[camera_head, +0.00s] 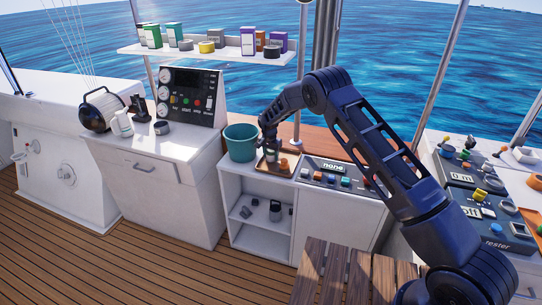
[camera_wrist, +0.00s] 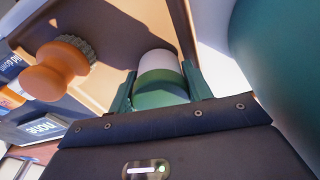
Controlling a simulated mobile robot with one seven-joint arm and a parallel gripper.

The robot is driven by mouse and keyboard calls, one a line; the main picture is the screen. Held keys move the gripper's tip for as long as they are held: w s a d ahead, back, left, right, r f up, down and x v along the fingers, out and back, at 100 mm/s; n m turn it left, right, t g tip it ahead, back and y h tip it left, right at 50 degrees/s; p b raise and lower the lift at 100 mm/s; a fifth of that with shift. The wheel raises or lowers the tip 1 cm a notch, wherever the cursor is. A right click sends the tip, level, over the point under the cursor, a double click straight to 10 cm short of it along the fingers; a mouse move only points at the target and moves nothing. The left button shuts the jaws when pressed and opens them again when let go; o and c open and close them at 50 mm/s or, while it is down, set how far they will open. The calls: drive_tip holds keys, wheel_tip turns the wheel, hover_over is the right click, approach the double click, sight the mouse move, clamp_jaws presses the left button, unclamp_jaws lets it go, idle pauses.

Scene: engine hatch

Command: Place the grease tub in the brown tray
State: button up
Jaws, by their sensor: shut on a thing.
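My gripper (camera_wrist: 158,88) has its green fingers shut around a green and white cylinder, which I take to be the grease tub (camera_wrist: 155,65). In the wrist view the tub overlaps the brown tray (camera_wrist: 112,22). I cannot tell whether it touches the tray floor. In the head view my gripper (camera_head: 270,151) points down over the brown tray (camera_head: 289,173), and the tub is mostly hidden there. An orange knob-shaped part (camera_wrist: 55,68) with a ridged grey-brown end lies in the tray, left of the tub in the wrist view.
A teal bucket (camera_head: 240,143) stands close beside the tray on the left. A control panel (camera_head: 335,175) reading "none" is to its right. An open shelf (camera_head: 245,235) below holds small parts. A high shelf (camera_head: 215,53) carries boxes and tins.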

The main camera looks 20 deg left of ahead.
sight(270, 152)
drive_tip(key=shift+f, duration=0.1)
drive_tip(key=o, duration=0.8)
drive_tip(key=r, duration=0.4)
drive_tip(key=s+r, duration=0.1)
drive_tip(key=r, duration=0.7)
drive_tip(key=shift+s+a+r, duration=0.1)
drive_tip(key=shift+s, duration=0.1)
